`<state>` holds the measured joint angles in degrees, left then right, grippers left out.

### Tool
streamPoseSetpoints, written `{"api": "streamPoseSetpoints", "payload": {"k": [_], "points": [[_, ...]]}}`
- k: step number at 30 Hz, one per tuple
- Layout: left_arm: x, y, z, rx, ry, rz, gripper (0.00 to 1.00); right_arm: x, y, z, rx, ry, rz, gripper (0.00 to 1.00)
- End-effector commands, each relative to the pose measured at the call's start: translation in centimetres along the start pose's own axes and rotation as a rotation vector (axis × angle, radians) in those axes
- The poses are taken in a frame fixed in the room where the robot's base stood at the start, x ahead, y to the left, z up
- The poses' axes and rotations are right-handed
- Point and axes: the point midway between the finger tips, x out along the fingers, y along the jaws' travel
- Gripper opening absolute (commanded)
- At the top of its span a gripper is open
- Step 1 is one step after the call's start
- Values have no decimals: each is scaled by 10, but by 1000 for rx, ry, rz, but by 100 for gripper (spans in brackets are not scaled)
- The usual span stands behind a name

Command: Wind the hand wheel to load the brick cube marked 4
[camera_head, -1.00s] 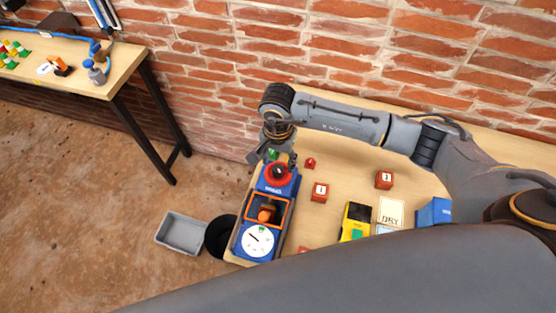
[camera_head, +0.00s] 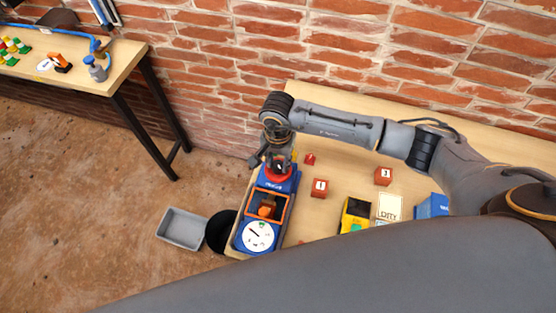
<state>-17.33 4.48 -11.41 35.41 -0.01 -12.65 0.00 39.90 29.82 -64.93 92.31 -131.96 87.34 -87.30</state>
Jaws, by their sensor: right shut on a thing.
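The blue press (camera_head: 282,186) stands at the left end of the wooden table, with a red hand wheel (camera_head: 270,173) at its far end. My right gripper (camera_head: 279,168) is over the wheel and shut on it; the fingertips are small and partly hidden. An orange-red brick cube (camera_head: 267,209) sits inside the orange frame of the press; I cannot read its mark. A white round dial (camera_head: 258,236) with a dark needle is at the near end. My left gripper is not in view.
A cube marked 1 (camera_head: 319,188), a cube marked 3 (camera_head: 383,176), a yellow device (camera_head: 355,214), a white card (camera_head: 390,207) and a blue box (camera_head: 432,206) are on the table to the right. A grey bin (camera_head: 181,229) and a black bucket (camera_head: 219,233) stand left of it.

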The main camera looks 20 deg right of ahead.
Motion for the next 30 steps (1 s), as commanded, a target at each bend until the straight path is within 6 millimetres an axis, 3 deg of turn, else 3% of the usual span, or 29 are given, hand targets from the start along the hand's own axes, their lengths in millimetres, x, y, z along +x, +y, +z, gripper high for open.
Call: {"api": "streamPoseSetpoints", "payload": {"k": [11,30], "points": [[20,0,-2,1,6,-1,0,4,0,-1,133,2,-1,0],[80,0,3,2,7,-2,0,4,0,-1,668,2,-2,0]]}}
